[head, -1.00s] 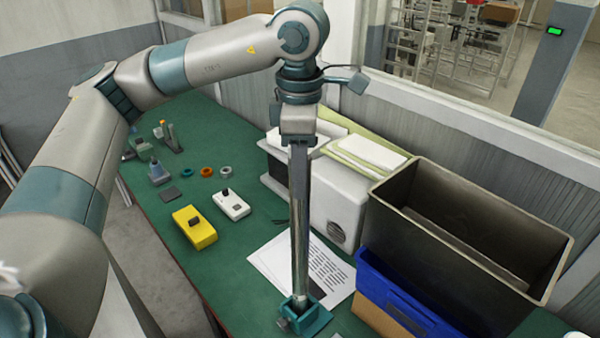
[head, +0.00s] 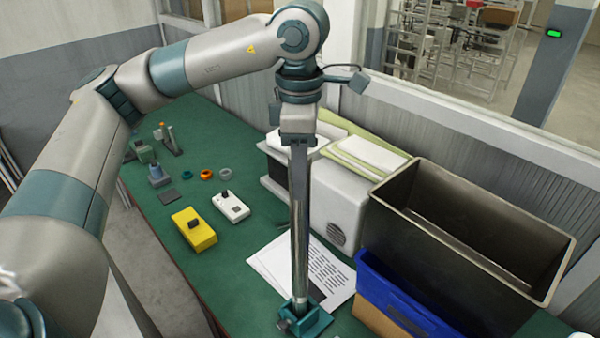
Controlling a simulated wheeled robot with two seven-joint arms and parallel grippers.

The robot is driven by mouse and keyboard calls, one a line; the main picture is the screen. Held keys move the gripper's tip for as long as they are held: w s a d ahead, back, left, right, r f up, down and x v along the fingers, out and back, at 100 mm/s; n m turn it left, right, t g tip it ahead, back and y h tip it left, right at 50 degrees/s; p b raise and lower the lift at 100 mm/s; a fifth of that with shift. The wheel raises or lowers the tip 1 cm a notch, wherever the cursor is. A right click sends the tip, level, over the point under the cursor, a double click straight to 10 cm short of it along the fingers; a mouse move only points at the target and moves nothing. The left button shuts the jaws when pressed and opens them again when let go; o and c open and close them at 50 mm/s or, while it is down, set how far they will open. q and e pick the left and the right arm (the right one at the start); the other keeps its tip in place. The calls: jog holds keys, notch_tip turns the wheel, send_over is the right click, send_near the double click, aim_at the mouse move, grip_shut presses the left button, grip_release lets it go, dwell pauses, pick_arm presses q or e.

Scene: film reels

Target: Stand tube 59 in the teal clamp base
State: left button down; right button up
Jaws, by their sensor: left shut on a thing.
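A long shiny metal tube (head: 301,240) stands upright in the head view; no number can be read on it. Its lower end meets the teal clamp base (head: 318,320) on the green table, and the tube looks to be in or directly over the base's socket. I cannot tell how deep it sits. My left gripper (head: 299,150) points straight down above the base and is shut on the upper part of the tube. The fingers hide the tube's top. My right gripper is not in view.
A printed sheet (head: 285,262) lies behind the base. A blue bin (head: 400,305) and a big dark open crate (head: 470,190) stand to the right. A yellow box (head: 194,229) and a white box (head: 231,207) lie to the left. A white machine (head: 335,205) stands behind.

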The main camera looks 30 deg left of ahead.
pick_arm(q)
jog(key=shift+b, duration=0.35)
dwell(0.5)
jog(key=shift+f+b, duration=0.55)
jog(key=shift+b, duration=0.05)
jog(key=c, duration=1.6)
grip_release()
jog(key=shift+s, duration=0.1)
jog(key=shift+r+p, duration=1.9)
jog(key=shift+r, duration=2.2)
jog(key=shift+r+p, duration=0.9)
jog(key=shift+r, duration=0.5)
